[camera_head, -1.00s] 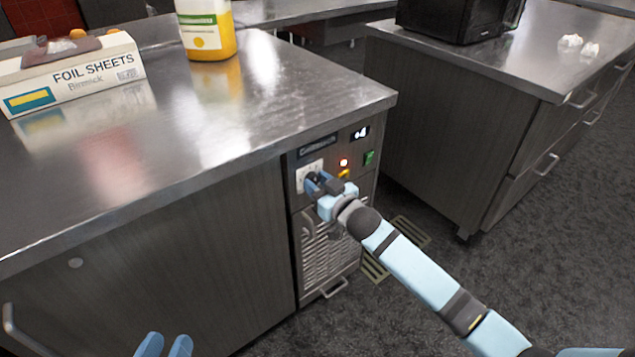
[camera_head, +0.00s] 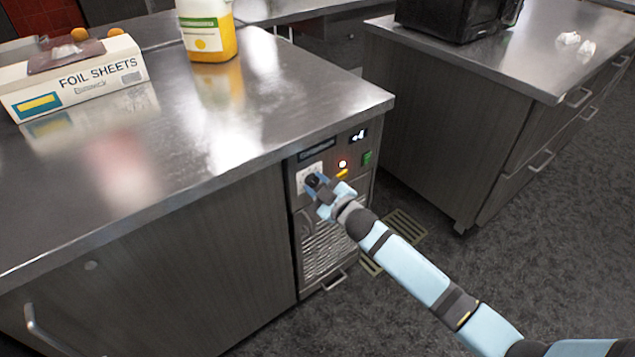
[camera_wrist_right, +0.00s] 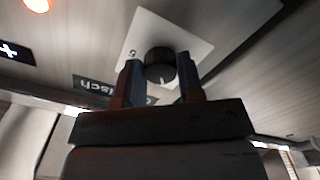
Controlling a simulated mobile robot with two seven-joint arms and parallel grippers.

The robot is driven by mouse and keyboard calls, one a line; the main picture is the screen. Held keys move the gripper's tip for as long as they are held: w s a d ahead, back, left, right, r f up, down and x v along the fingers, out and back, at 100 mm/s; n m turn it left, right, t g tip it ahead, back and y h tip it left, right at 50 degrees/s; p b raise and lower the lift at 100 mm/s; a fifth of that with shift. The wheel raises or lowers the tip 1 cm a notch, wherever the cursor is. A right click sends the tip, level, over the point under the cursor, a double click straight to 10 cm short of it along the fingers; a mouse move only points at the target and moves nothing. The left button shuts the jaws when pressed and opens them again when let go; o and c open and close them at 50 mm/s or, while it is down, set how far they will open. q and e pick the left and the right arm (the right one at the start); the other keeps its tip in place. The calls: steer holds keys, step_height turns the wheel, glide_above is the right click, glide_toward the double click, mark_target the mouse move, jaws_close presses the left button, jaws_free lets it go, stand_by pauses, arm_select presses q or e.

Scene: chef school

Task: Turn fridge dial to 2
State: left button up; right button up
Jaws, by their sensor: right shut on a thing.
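The fridge dial is a round black knob with a white pointer mark (camera_wrist_right: 160,65) on a white plate (camera_wrist_right: 187,32) in the right wrist view. In the head view the plate (camera_head: 308,169) is on the control panel at the fridge's corner, and the gripper covers most of the knob. My right gripper (camera_wrist_right: 160,85) is shut on the dial, one finger on each side of it. Most of the numbers on the plate are hidden or too blurred to read. The panel's small display (camera_head: 358,136) seems to show a 4. My left gripper is out of view.
An orange lamp (camera_head: 342,164) and a green switch (camera_head: 367,158) are right of the dial. The steel worktop (camera_head: 250,120) overhangs above the panel, with a foil box (camera_head: 110,82) and a yellow bottle (camera_head: 212,48) on it. A second counter (camera_head: 440,130) stands to the right.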

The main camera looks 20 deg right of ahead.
stand_by(0.3)
steer(key=o, duration=0.9)
steer(key=p+v, duration=0.2)
steer(key=v, duration=1.2)
